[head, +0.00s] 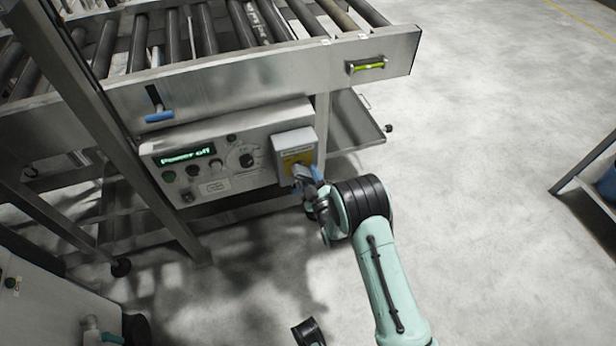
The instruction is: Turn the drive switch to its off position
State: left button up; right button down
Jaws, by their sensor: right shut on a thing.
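The control panel (210,165) is a light metal box under the roller conveyor, and its display (187,156) reads "Power off" in green. On its right end is a grey box with a yellow face, the drive switch housing (298,146). My right gripper (303,178) is at the lower part of the yellow face, with its blue fingertips shut on the switch handle. The fingers largely hide the handle, so its exact angle cannot be told.
The roller conveyor (240,75) runs above the panel, with a blue handle (159,116) and a green level (367,65) on its side rail. A slanted metal post (105,120) stands at the left. The floor (500,170) to the right is clear, up to a table at the edge.

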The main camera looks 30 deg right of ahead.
aim_at(311, 161)
pick_arm(q)
jog(key=shift+s+d+r+g+p, duration=0.15)
jog(key=shift+s+d+r+p, duration=0.15)
jog(key=shift+s, duration=0.2)
jog(key=shift+s+d+r+g+p, duration=0.2)
jog(key=shift+s+r+p, duration=0.1)
jog(key=shift+s+r, duration=0.15)
jog(key=shift+s+d+r+g+p, duration=0.15)
jog(key=shift+s+d+r+p, duration=0.15)
jog(key=shift+s, duration=0.2)
pick_arm(e)
jog(key=shift+s+d+r+n, duration=0.15)
jog(key=shift+r+n, duration=0.3)
jog(key=shift+n, duration=1)
jog(key=shift+w+d+r+n, duration=0.15)
jog(key=shift+r+n, duration=0.3)
jog(key=shift+n, duration=1.05)
jog(key=shift+s+d+r+n, duration=0.2)
jog(key=shift+r+n, duration=0.25)
jog(key=shift+n, duration=1)
jog(key=shift+d, duration=0.1)
jog(key=c, duration=0.9)
grip_release()
